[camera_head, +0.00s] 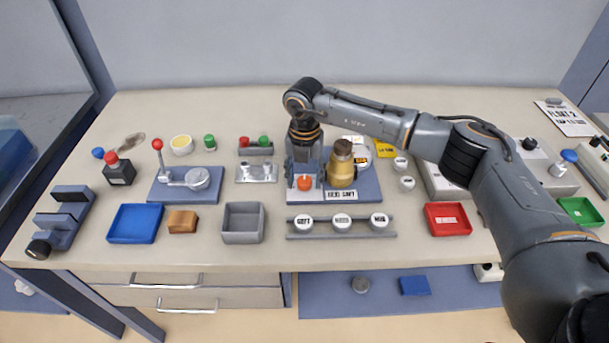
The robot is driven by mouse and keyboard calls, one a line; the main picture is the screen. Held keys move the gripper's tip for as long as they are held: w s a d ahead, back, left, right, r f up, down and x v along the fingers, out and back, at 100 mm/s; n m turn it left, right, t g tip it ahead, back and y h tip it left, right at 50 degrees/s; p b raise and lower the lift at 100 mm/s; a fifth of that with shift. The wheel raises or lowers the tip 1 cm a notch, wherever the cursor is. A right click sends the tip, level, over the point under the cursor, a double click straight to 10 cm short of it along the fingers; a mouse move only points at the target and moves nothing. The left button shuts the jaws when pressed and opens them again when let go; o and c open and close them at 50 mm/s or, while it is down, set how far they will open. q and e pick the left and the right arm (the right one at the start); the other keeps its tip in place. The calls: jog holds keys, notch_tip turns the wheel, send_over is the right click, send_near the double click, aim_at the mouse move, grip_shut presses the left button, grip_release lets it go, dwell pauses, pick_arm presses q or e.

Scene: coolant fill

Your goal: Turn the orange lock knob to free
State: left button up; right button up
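The orange lock knob (304,183) sits low at the front left of a blue-grey fixture base (368,190). A tan, brown-capped bottle-like part (341,167) stands on the same base, to the right of the knob. My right gripper (303,164) points down directly above and behind the knob, and its arm reaches in from the right. Its fingers blend with the grey parts there, so I cannot tell whether they are open or shut, or whether they touch the knob. My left gripper is not in view.
A rail of white round labelled caps (341,224) lies in front of the fixture. A grey open bin (242,222) and a lever fixture (187,180) are to the left. A red tray (447,219) is to the right. The bench's front strip is mostly clear.

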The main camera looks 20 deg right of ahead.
jog(key=c, duration=0.9)
jog(key=shift+o, duration=0.2)
jog(key=n+b, duration=0.2)
jog(key=shift+f+n, duration=0.15)
jog(key=shift+n, duration=0.15)
jog(key=n+b, duration=0.3)
jog(key=n, duration=0.1)
jog(key=n+b, duration=0.3)
jog(key=n, duration=0.2)
jog(key=shift+n, duration=0.4)
jog(key=n+b, duration=0.1)
jog(key=n, duration=0.1)
jog(key=n+b, duration=0.1)
jog(key=n, duration=0.2)
jog(key=shift+d+r, duration=0.1)
jog(key=shift+r, duration=0.1)
jog(key=shift+n, duration=0.4)
